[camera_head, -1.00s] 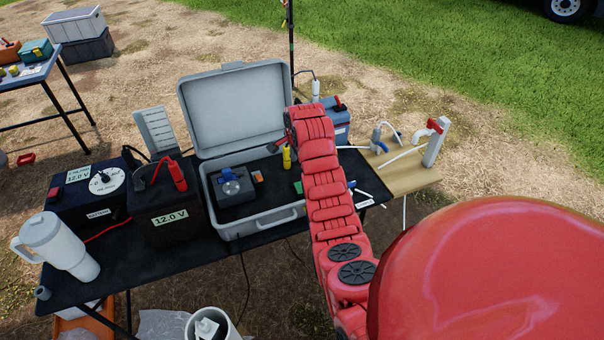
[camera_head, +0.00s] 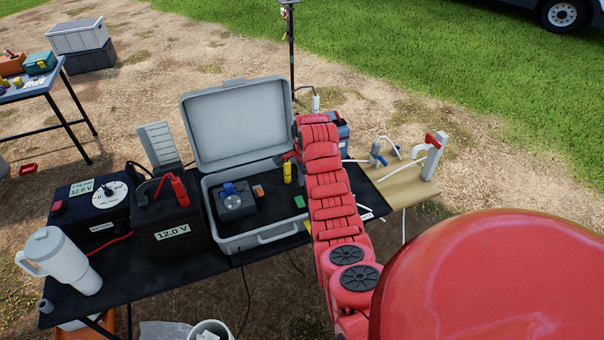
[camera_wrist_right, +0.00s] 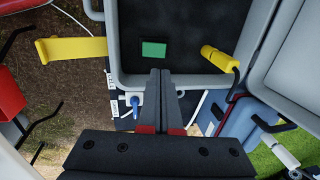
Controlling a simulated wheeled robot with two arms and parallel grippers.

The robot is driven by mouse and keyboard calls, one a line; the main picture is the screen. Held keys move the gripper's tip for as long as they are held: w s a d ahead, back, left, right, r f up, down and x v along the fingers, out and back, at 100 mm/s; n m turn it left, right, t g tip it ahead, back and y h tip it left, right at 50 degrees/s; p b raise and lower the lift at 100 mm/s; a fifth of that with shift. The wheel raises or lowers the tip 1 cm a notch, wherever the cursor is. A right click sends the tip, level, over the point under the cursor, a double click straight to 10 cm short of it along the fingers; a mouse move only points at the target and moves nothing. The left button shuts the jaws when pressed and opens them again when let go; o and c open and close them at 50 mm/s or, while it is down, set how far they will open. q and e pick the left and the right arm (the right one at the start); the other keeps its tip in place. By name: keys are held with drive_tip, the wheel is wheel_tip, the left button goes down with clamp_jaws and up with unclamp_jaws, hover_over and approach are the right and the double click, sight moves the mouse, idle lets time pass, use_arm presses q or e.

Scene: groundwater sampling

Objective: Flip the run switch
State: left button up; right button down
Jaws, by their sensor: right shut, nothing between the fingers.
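A black control box (camera_head: 92,203) with a white round dial (camera_head: 109,195) and a small red switch (camera_head: 58,207) stands at the left end of the black table. I cannot tell for certain that this red switch is the run switch. My right gripper (camera_head: 281,159) is over the right part of the open grey case (camera_head: 262,237), far to the right of the control box. Its fingers (camera_wrist_right: 160,74) are shut and empty in the right wrist view, close to the case's edge. My left gripper is not in view.
A grey unit (camera_head: 235,203), a yellow cylinder (camera_head: 287,172) and a green block (camera_head: 299,201) lie in the case, whose lid (camera_head: 238,125) stands up behind.

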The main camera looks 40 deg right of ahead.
drive_tip(key=p, duration=0.1)
approach(299, 199)
drive_tip(key=shift+w+f, duration=0.25)
drive_tip(key=shift+f, duration=1.35)
drive_tip(key=shift+w+d+f+b, duration=0.15)
drive_tip(key=shift+w+f+b, duration=0.15)
drive_tip(key=shift+f, duration=0.25)
drive_tip(key=shift+s+f, duration=0.1)
drive_tip(key=shift+f, duration=0.25)
drive_tip(key=f+b, duration=0.2)
drive_tip(key=shift+w+b, duration=0.25)
drive_tip(key=shift+b, duration=0.1)
drive_tip(key=shift+r, duration=0.1)
